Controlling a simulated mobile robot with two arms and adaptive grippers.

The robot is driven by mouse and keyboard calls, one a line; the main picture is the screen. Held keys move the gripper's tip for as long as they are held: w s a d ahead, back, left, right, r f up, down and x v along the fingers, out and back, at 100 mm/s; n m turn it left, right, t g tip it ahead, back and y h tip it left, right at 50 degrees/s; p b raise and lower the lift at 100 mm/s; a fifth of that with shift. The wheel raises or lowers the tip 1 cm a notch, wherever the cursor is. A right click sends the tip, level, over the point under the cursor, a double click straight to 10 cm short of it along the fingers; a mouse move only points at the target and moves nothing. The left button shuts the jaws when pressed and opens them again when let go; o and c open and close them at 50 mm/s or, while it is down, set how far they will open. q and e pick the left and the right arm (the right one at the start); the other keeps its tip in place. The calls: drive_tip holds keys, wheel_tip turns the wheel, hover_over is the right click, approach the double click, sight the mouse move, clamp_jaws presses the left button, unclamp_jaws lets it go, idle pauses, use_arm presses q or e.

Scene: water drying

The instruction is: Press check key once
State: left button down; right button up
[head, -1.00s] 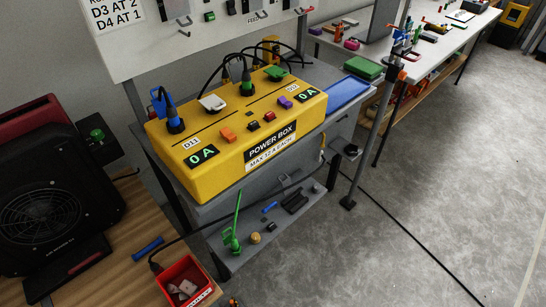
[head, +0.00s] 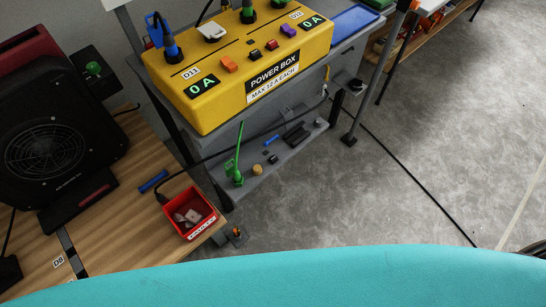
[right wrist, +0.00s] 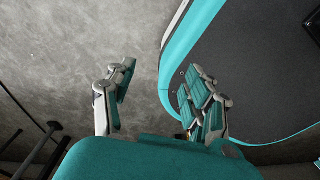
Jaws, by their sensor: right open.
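I cannot make out any key marked as the check key. The yellow power box (head: 215,92) stands on a grey bench at the top of the head view, with two green "0 A" displays on its front corners. On it are an orange switch (head: 229,64), a purple switch (head: 289,31) and small red and dark buttons between them. A green button (head: 94,68) sits on a dark box beside the black fan. My right gripper (right wrist: 160,70) is open and empty over grey floor beside my teal base in the right wrist view. My left gripper is not in view.
The black fan (head: 45,149) stands on a wooden table at left. A red bin (head: 188,214) with pale pieces sits at the table's edge. A blue tray (head: 355,19) lies right of the power box. A black cable crosses the otherwise clear floor (head: 430,130) at right.

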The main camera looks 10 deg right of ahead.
clamp_jaws()
drive_tip(key=shift+d, duration=0.1)
idle(1.2)
